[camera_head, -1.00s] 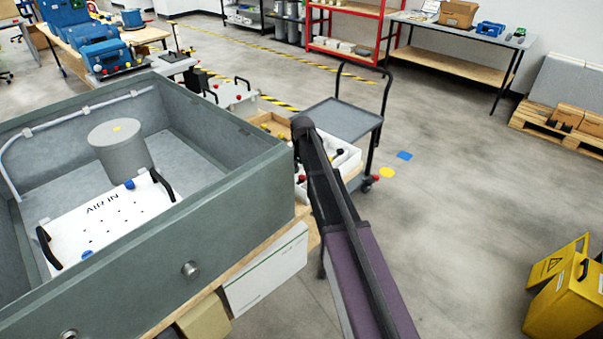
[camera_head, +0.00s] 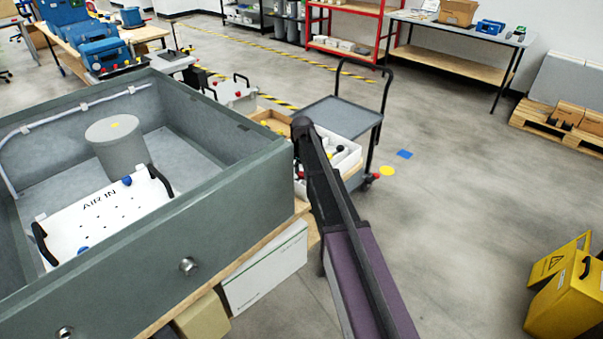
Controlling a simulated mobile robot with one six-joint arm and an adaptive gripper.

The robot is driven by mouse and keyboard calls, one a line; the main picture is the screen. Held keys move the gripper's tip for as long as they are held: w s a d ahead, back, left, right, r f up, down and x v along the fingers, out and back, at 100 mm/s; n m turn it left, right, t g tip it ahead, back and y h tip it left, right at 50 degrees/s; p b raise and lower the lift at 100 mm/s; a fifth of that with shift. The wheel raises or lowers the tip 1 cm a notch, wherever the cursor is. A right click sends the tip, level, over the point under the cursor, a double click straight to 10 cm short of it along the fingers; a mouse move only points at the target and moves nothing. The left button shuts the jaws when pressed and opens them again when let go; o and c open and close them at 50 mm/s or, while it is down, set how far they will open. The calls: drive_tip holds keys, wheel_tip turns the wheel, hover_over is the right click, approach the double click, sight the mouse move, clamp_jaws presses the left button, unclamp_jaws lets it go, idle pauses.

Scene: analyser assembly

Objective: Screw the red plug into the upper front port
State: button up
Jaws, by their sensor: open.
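A grey open-topped enclosure (camera_head: 120,262) fills the left of the head view. Its near wall carries two round metal fittings that look like ports: one toward the right (camera_head: 188,266), one at the lower left (camera_head: 65,333). I cannot tell which is the upper front port. A small red piece (camera_head: 300,177) shows in a tray beside my arm. It is too small to tell whether it is the red plug. My arm rises from the bottom right toward the middle. My gripper is not visible.
Inside the enclosure are a white AIR IN panel (camera_head: 100,222) with black handles and a grey cylinder (camera_head: 118,150). White trays of parts (camera_head: 345,160) lie behind my arm, near a grey cart (camera_head: 345,116).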

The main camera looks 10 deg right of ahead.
sight(302, 174)
clamp_jaws()
drive_tip(key=shift+r, duration=0.15)
drive_tip(key=shift+r+p, duration=3.4)
drive_tip(key=shift+p, duration=0.15)
drive_tip(key=shift+r, duration=0.1)
wheel_tip(302, 174, up, 10)
drive_tip(key=p, duration=1)
